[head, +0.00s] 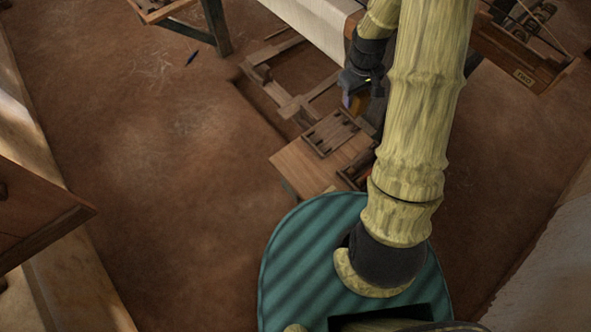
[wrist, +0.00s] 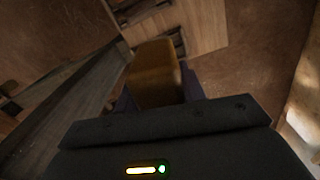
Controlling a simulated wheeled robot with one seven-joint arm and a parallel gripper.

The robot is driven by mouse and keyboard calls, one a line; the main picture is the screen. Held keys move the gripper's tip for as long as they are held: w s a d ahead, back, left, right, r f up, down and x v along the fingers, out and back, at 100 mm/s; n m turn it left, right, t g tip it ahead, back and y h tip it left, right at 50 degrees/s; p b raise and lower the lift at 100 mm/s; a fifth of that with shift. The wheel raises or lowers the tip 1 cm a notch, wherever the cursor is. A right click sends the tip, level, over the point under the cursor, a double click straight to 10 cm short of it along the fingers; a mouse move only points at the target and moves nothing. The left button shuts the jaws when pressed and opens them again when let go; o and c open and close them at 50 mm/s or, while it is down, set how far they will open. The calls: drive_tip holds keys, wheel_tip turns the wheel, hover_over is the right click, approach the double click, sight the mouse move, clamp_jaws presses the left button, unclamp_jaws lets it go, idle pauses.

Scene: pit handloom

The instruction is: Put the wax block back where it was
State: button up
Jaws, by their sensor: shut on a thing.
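The wax block (wrist: 155,72) is a yellow-brown block held between the fingers of my gripper (wrist: 157,98) in the wrist view. In the head view my gripper (head: 358,104) is small and partly hidden by my arm, with a bit of the yellowish block (head: 347,101) showing. It is near a small wooden table (head: 296,167), which has a slotted wooden rack (head: 330,133) on its top. The gap between the block and the table cannot be judged. The wooden top also shows beyond the block in the wrist view (wrist: 205,25).
The loom's pale cloth (head: 312,22) and wooden frame rise behind my gripper. A pit with wooden beams (head: 298,104) opens beside the table. A wooden box (head: 525,60) is at upper right.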

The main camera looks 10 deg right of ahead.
drive_tip(key=a+f+n+b, duration=0.2)
drive_tip(key=a+f+b, duration=1.4)
drive_tip(key=f+b, duration=0.5)
drive_tip(key=shift+s+a+f+b, duration=0.25)
drive_tip(key=shift+s+a+b, duration=0.15)
drive_tip(key=shift+b, duration=0.8)
drive_tip(key=shift+f, duration=0.1)
drive_tip(key=shift+f, duration=3.05)
drive_tip(key=shift+f, duration=1.9)
